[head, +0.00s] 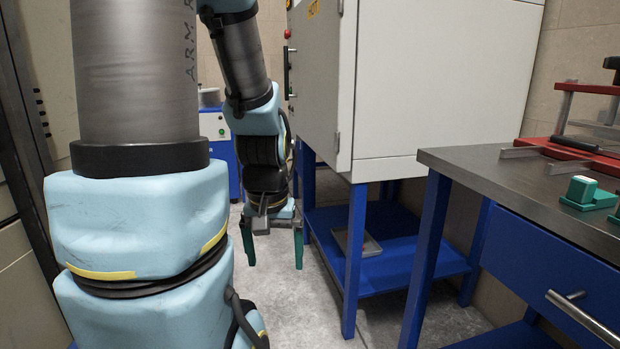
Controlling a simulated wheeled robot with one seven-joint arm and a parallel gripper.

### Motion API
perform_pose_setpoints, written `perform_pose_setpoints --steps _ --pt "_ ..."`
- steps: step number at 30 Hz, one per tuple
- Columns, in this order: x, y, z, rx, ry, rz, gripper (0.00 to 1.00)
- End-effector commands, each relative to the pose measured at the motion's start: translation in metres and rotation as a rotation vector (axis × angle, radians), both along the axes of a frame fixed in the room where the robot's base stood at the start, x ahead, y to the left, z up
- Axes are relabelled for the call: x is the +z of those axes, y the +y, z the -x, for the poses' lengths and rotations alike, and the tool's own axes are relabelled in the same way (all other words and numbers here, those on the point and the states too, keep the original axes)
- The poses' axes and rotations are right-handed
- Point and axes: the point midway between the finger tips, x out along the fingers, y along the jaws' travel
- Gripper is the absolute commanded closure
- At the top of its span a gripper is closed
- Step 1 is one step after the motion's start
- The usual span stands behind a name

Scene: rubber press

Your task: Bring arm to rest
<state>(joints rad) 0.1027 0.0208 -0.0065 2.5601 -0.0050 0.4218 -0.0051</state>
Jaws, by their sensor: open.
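My arm hangs down in the left half of the head view, with its thick upper links close to the camera. My gripper (273,246) is at the far end of the arm, pointing down over the grey floor. Its two green fingers are apart and nothing shows between them. The gripper is left of the blue stand under the white cabinet.
A white cabinet (425,85) stands on a blue frame with a lower shelf (398,262). At the right is a metal-topped workbench (470,165) with a red fixture (575,152) and a green-and-white block (585,190). Grey floor (290,315) is clear below the gripper.

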Motion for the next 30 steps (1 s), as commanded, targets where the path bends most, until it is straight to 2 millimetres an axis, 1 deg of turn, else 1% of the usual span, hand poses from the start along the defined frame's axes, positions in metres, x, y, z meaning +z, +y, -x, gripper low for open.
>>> perform_pose_setpoints --steps 1,12,15,18,21,24,30 --pt "0.036 0.000 0.000 0.000 0.000 0.000 0.00" --pt "0.152 0.000 0.000 0.000 0.000 0.000 0.00" --pt "0.177 0.000 0.000 0.000 0.000 0.000 0.00" --pt "0.194 0.000 0.000 0.000 0.000 0.000 0.00" --pt "0.203 0.000 0.000 0.000 0.000 0.000 0.00" --pt "0.206 0.000 0.000 0.000 0.000 0.000 0.00" --pt "0.204 0.000 0.000 0.000 0.000 0.000 0.00"
